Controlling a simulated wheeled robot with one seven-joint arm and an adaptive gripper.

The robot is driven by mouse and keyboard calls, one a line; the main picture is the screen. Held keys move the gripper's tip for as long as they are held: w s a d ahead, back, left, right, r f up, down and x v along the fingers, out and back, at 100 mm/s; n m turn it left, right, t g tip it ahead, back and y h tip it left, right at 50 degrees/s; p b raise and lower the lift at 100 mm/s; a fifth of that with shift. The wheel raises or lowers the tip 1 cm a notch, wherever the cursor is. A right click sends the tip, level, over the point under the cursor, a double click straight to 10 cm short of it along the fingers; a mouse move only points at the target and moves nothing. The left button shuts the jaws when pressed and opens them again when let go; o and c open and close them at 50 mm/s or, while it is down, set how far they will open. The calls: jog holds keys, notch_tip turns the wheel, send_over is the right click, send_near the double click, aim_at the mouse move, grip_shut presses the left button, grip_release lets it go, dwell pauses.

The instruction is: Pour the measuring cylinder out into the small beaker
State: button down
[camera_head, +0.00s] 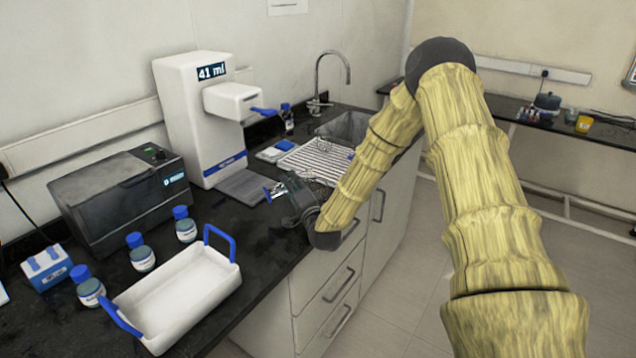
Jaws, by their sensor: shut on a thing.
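My gripper (284,191) is over the dark counter, in front of the white dispenser, and points left. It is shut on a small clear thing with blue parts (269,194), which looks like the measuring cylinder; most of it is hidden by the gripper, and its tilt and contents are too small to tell. I cannot make out the small beaker with certainty. Some clear glassware (318,178) shows behind my gripper at the drying rack, partly hidden by my arm.
The white dispenser (190,110) reads "41 ml" and has a grey plate at its foot. A white tray with blue handles (190,290), several blue-capped bottles (142,253) and a dark box device (120,205) stand left. A white drying rack (305,160) and sink (345,127) lie behind.

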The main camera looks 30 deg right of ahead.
aim_at(290, 179)
jog(key=shift+d+r+m, duration=0.15)
jog(key=shift+r+m, duration=0.7)
jog(key=shift+m, duration=0.35)
dwell(0.6)
jog(key=shift+a+r+h+b, duration=0.1)
jog(key=shift+a+h+b, duration=0.1)
jog(key=shift+h+b, duration=0.15)
jog(key=shift+r+m+b, duration=0.35)
jog(key=shift+r+m, duration=0.05)
jog(key=shift+m, duration=0.4)
dwell(0.3)
jog(key=shift+a, duration=0.15)
jog(key=shift+r+m, duration=0.15)
jog(key=shift+m, duration=0.25)
